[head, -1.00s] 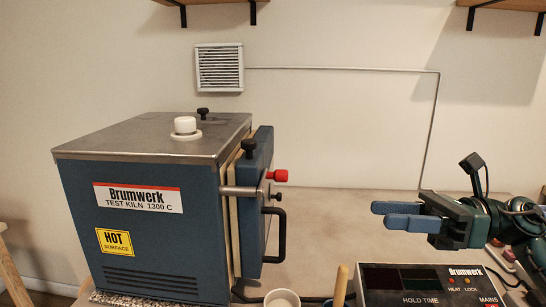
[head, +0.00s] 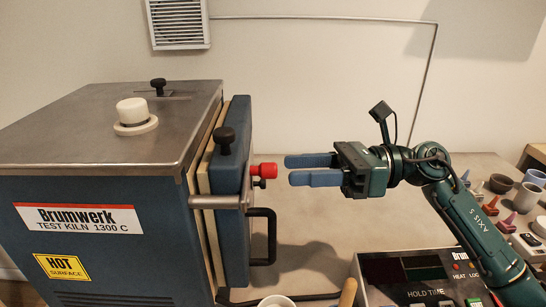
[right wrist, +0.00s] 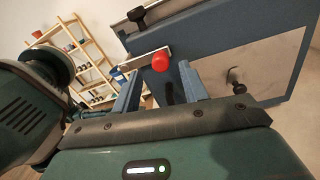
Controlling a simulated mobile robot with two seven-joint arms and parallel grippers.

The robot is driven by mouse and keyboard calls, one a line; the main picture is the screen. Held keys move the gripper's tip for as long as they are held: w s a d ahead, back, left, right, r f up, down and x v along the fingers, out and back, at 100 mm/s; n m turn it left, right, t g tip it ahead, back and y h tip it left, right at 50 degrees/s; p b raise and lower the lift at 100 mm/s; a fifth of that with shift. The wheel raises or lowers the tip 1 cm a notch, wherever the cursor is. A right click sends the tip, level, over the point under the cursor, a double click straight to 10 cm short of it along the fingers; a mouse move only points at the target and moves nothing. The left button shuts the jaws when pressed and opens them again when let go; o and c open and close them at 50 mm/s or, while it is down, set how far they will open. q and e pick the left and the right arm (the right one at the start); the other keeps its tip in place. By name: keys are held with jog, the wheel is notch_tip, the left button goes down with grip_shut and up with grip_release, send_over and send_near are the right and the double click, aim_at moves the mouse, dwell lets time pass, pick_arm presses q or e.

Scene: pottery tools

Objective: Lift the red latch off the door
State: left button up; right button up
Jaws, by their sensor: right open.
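The red latch knob (head: 263,170) sticks out to the right from the edge of the blue kiln door (head: 236,190), at the end of a metal bar. My right gripper (head: 312,170) is open and empty, just right of the red knob and level with it, with a small gap between. In the right wrist view the red latch (right wrist: 160,60) shows beyond and above the two blue fingers (right wrist: 160,92), apart from them. The door stands against the kiln's front, with a black handle (head: 266,236) below the latch. My left gripper is not in view.
The blue kiln (head: 90,220) with a steel top fills the left. A control box (head: 415,280) stands at the front, below my right arm. A white cup (head: 276,301) and small pots (head: 527,197) are on the table. The table right of the door is partly clear.

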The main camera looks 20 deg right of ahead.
aim_at(273, 177)
jog(key=p+x, duration=0.1)
jog(key=x, duration=0.4)
jog(key=shift+w, duration=0.1)
grip_shut()
dwell(0.3)
